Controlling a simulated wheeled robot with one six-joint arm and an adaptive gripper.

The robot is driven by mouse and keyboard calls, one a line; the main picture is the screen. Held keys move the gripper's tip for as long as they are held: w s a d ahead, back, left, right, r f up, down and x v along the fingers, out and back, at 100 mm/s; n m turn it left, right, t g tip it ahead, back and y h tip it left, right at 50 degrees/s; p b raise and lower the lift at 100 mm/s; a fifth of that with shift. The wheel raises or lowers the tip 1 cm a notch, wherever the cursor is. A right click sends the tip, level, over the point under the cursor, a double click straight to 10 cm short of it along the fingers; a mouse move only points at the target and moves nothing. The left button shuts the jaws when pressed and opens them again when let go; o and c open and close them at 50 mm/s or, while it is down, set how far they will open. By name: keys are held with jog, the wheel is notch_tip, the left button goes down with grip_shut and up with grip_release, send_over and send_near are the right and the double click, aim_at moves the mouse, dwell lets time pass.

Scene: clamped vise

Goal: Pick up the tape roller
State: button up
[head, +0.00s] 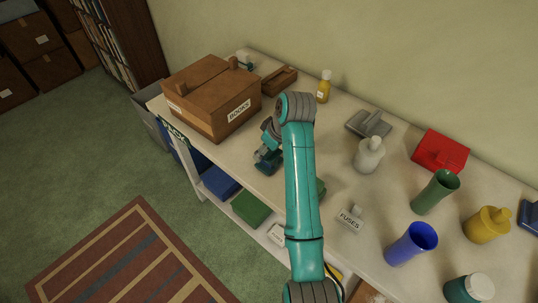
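I cannot tell for sure which thing is the tape roller. A small white and teal object (244,61), partly hidden behind the brown box, sits at the back left of the table. A red blocky object (440,151) and a grey low object (369,123) stand along the back right. My gripper (267,161) is over the front left part of the table, right of the brown box, partly behind my own teal arm. Its fingers are too small and covered to show whether they are open or shut. I see nothing clearly held.
A brown box (212,96) labelled books stands at the left end of the table (335,140). A fuses label (349,219) lies near the front edge.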

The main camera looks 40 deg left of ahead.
notch_tip(320, 180, up, 10)
jog(key=o, duration=0.8)
jog(key=c, duration=0.5)
